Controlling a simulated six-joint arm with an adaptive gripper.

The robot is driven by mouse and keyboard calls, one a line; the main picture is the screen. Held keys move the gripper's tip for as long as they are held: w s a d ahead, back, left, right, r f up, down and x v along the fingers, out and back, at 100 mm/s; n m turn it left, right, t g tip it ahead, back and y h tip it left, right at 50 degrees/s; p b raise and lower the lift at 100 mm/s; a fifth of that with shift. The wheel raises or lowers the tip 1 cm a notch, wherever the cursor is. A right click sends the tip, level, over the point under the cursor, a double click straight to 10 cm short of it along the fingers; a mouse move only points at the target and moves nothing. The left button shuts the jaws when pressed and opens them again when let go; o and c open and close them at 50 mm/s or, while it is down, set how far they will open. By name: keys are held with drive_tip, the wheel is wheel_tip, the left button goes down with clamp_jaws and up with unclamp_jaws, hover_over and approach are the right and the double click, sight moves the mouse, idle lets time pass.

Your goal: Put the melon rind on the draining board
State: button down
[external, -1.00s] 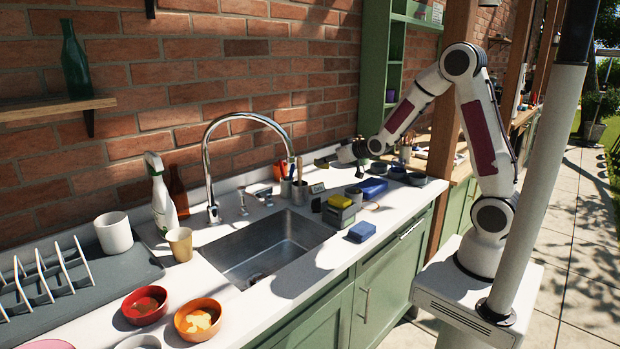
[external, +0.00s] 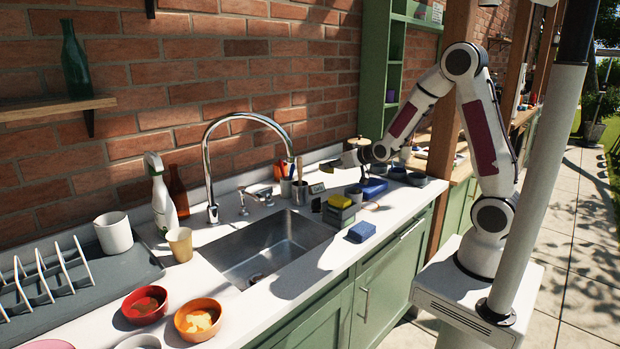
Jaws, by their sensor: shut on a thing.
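My gripper (external: 340,162) is over the back of the counter, to the right of the sink, pointing left. It is shut on a small greenish piece at its tip, which looks like the melon rind (external: 328,166); its outline is hard to make out at this size. The draining board (external: 115,272) is the dark grey tray at the far left of the counter. It carries a white plate rack and a white cup. My gripper is far from it, across the sink.
The sink (external: 250,255) and its tall curved tap (external: 208,165) lie between. A spray bottle (external: 161,195), a tan cup (external: 180,243), a red bowl (external: 145,305) and an orange bowl (external: 198,320) stand near the board. Sponges (external: 341,203) and blue block (external: 362,232) sit right.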

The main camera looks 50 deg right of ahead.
drive_tip(key=d, duration=1.6)
drive_tip(key=shift+s+r, duration=0.2)
drive_tip(key=shift+s, duration=0.25)
drive_tip(key=shift+f, duration=2.95)
drive_tip(key=shift+f, duration=0.1)
drive_tip(key=shift+f, duration=2)
drive_tip(key=shift+f, duration=0.1)
